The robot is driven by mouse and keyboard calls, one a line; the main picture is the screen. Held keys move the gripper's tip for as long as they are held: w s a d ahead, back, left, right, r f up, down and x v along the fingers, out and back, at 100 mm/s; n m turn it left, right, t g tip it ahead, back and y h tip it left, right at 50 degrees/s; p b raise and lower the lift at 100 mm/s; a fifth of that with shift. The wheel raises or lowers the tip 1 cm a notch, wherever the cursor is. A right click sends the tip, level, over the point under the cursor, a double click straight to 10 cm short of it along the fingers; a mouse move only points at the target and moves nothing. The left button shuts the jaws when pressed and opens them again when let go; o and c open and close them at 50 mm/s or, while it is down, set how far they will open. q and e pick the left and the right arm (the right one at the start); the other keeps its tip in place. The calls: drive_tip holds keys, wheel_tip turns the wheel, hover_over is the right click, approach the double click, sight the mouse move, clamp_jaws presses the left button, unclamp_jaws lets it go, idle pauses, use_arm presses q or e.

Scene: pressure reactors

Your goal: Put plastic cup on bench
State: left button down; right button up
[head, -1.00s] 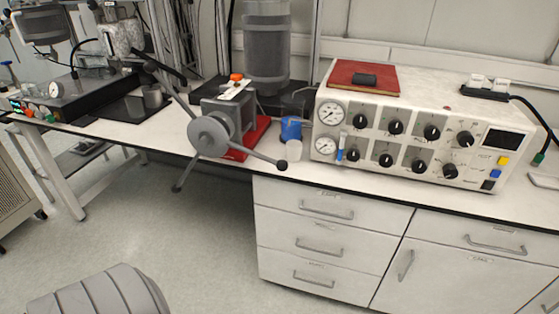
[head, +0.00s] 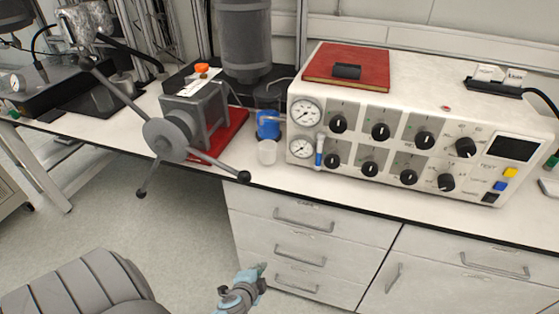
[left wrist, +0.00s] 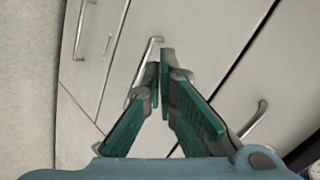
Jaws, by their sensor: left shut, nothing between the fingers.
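A small translucent plastic cup (head: 267,152) stands upright on the white bench (head: 310,183), near its front edge. It is between the handwheel device and the control box, just in front of a blue-bottomed container. My left gripper (head: 258,270) is low in front of the drawers, below the bench top and well apart from the cup. In the left wrist view its green fingers (left wrist: 160,75) meet at the tips and hold nothing, with drawer fronts behind them. The cup does not show in the left wrist view. My right gripper is not in view.
A grey device with a spoked handwheel (head: 168,135) juts past the bench edge, left of the cup. A white control box (head: 420,140) with gauges and knobs stands right of it. The blue-bottomed container (head: 268,124) is close behind. Drawers (head: 300,235) fill the space below.

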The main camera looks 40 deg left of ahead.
use_arm(q)
drive_tip(key=w+a+r+m+t+y, duration=0.1)
drive_tip(key=w+r+t, duration=0.15)
drive_tip(key=r, duration=0.35)
drive_tip(key=w+r+m+t, duration=0.1)
drive_tip(key=w+r, duration=0.2)
drive_tip(key=r, duration=0.3)
drive_tip(key=m+t+y, duration=0.2)
drive_tip(key=t, duration=0.1)
approach(276, 173)
drive_tip(key=s+d+r, duration=0.1)
drive_tip(key=d+r, duration=0.2)
drive_tip(key=r, duration=0.1)
drive_tip(key=x, duration=0.9)
drive_tip(key=shift+w+d+f, duration=0.15)
drive_tip(key=shift+d, duration=0.05)
drive_tip(key=a, duration=0.1)
drive_tip(key=w+a, duration=0.1)
drive_tip(key=shift+w+a, duration=0.1)
drive_tip(key=shift+a, duration=0.15)
drive_tip(key=shift+w+a, duration=0.15)
drive_tip(key=shift+a, duration=0.5)
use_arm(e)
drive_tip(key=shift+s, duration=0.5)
